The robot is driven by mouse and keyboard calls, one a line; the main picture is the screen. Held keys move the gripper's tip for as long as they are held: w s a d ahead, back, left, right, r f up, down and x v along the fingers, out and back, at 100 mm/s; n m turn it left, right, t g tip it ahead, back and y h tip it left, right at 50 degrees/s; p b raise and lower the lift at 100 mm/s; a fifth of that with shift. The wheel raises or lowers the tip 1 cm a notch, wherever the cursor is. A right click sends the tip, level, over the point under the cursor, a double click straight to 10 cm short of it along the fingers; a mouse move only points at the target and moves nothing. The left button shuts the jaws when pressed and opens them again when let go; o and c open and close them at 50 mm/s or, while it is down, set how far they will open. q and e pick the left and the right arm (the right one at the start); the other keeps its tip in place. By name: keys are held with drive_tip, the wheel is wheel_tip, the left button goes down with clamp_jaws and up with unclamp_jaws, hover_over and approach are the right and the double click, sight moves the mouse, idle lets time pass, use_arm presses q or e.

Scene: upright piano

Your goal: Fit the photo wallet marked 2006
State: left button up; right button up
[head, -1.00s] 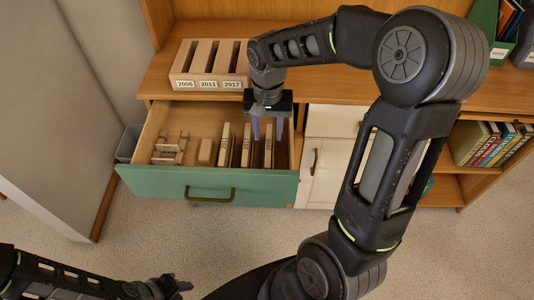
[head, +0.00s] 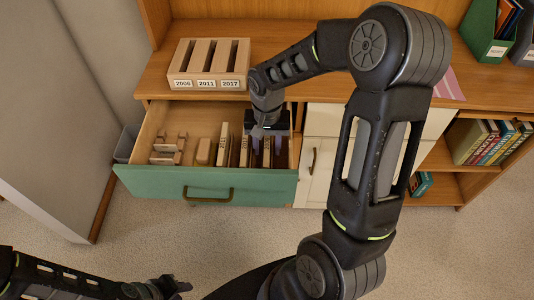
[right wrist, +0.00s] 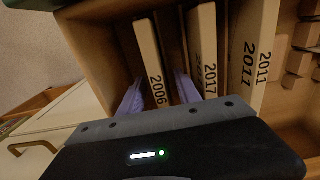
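In the head view my right gripper (head: 267,140) hides much of the wallet. A wooden holder (head: 208,65) with slots marked 2006, 2011 and 2017 stands on the cabinet top. My left gripper (head: 175,287) is low at the bottom edge, its fingers unclear.
Wallets marked 2017 (right wrist: 205,50) and 2011 (right wrist: 255,50) stand beside the 2006 wallet. Small wooden pieces (head: 168,150) lie at the left of the green-fronted drawer (head: 160,184). Books (head: 490,145) fill a shelf at the right. The cabinet top right of the holder is partly hidden by my arm.

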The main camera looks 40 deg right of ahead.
drive_tip(key=shift+f, duration=0.3)
idle(0.4)
clamp_jaws()
idle(0.5)
